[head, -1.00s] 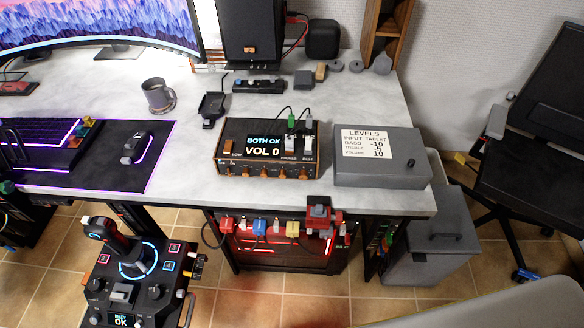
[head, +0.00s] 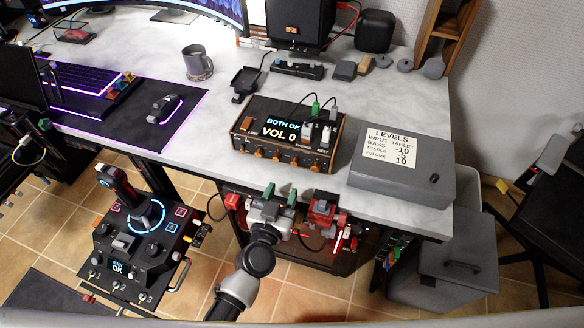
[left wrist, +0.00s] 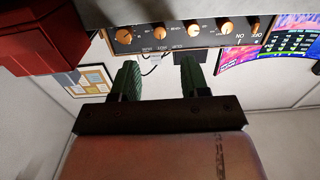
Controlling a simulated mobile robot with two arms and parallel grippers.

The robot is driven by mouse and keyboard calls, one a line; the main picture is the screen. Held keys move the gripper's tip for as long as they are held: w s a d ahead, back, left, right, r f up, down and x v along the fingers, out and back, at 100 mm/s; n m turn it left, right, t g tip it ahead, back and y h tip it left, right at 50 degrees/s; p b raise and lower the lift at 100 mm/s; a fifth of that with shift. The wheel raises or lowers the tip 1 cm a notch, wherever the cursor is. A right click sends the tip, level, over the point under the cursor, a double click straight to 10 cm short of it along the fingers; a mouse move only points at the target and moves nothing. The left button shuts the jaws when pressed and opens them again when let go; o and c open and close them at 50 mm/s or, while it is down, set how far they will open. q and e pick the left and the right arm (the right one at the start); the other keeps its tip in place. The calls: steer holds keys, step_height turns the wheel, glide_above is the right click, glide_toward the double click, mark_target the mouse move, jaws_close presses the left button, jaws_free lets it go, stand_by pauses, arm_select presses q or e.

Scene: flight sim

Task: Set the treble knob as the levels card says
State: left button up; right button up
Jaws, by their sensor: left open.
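The amplifier (head: 285,135) is a black box with wooden ends on the desk. Its screen reads "BOTH OK" and "VOL 0". A row of orange knobs (head: 275,155) runs along its front; I cannot read which is treble. The knobs also show in the left wrist view (left wrist: 194,31), beyond my fingertips. The levels card (head: 392,148) lies on a grey box; it reads bass -10, volume 10, and treble seemingly -5. My left gripper (head: 280,193) is open and empty, with green fingers, below and in front of the amplifier, apart from the knobs. My right gripper is not in view.
A red clamp-like thing (head: 325,210) sits at the desk edge right of my left gripper. The grey box (head: 430,180) stands right of the amplifier. A joystick panel (head: 145,235) stands at lower left. The desk between mouse (head: 163,107) and amplifier is clear.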

mark_target(294, 165)
arm_select(q)
steer(key=x, duration=0.8)
steer(key=shift+f+b, duration=0.1)
steer(key=shift+b, duration=0.25)
jaws_close()
steer(key=shift+n, duration=0.7)
jaws_free()
steer(key=v, duration=1)
steer(key=shift+s+p, duration=0.4)
steer(key=shift+a, duration=0.15)
steer(key=shift+c, duration=0.3)
